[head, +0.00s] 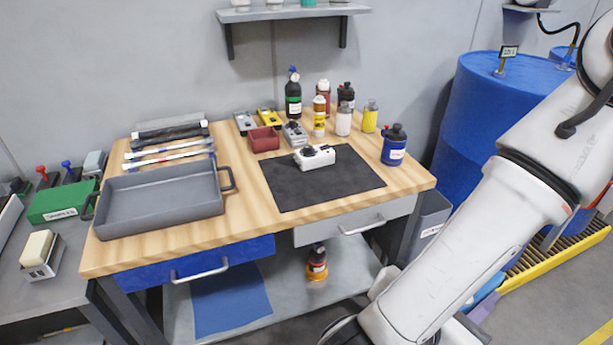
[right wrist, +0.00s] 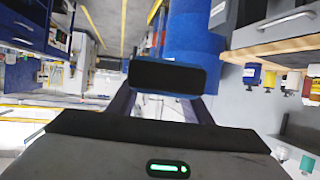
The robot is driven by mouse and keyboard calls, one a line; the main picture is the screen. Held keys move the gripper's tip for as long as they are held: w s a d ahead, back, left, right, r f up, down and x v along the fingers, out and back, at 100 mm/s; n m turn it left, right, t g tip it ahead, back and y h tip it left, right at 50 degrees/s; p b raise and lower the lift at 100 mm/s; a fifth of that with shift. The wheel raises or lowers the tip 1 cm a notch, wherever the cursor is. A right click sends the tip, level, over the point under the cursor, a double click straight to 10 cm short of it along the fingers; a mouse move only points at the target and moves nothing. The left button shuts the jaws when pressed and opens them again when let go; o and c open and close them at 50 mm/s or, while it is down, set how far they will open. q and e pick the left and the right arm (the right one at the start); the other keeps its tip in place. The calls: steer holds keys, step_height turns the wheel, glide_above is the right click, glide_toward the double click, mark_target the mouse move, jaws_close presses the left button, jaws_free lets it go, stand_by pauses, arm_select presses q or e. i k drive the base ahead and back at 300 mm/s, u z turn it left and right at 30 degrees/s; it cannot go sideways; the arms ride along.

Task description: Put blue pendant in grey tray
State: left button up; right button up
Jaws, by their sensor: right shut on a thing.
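The grey tray (head: 160,203) lies empty on the left part of the wooden workbench. In the right wrist view, my right gripper (right wrist: 166,92) is shut on a flat block with a dark face and blue edges, which looks like the blue pendant (right wrist: 168,76). The pendant is held clear of the bench. In the head view my right arm comes in at the right, but its gripper and the pendant cannot be made out there. My left gripper is in neither view.
A black mat (head: 340,185) with a white device (head: 314,156) covers the bench's middle right. A red bin (head: 264,139), small yellow and grey devices and several bottles stand behind it. A blue barrel (head: 505,95) stands to the right. Tools lie behind the tray.

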mark_target(175, 197)
steer(key=u, duration=1.4)
steer(key=i, duration=0.1)
steer(key=z, duration=0.05)
